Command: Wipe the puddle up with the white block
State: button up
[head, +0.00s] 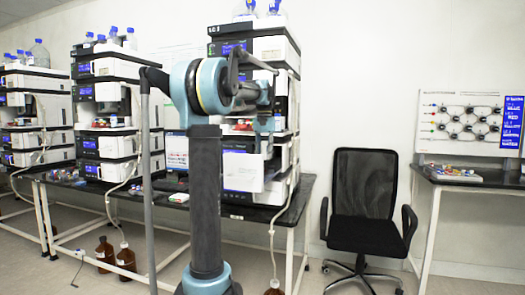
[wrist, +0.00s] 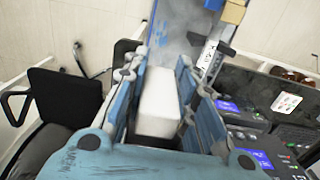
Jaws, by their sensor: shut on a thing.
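My gripper (wrist: 158,66) is shut on the white block (wrist: 158,105) in the wrist view. The block is a plain, pale, oblong piece lying lengthwise between the blue-grey fingers. In the head view my arm stands in the middle, in front of an instrument stack, and the block cannot be made out there. I cannot make out the puddle in either view.
A black bench (head: 235,211) carries several white instrument stacks, one (head: 105,100) left of my arm. Brown bottles (head: 125,258) stand on the floor under the bench.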

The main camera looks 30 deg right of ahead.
jog(key=shift+f, duration=3.55)
jog(key=shift+f, duration=0.55)
jog(key=shift+s+a, duration=0.1)
jog(key=shift+s+a+r, duration=0.15)
jog(key=shift+s+a, duration=1.2)
jog(key=shift+a, duration=0.25)
jog(key=shift+w+d+r, duration=0.1)
jog(key=shift+w+d, duration=0.65)
jog(key=shift+d, duration=0.1)
jog(key=shift+w+d, duration=0.7)
jog(key=shift+d, duration=0.1)
jog(key=shift+s+a+f, duration=0.2)
jog(key=shift+s+a, duration=0.45)
jog(key=shift+a, duration=0.05)
jog(key=shift+s+a+r, duration=0.1)
jog(key=shift+s+a, duration=0.7)
jog(key=shift+a, duration=0.15)
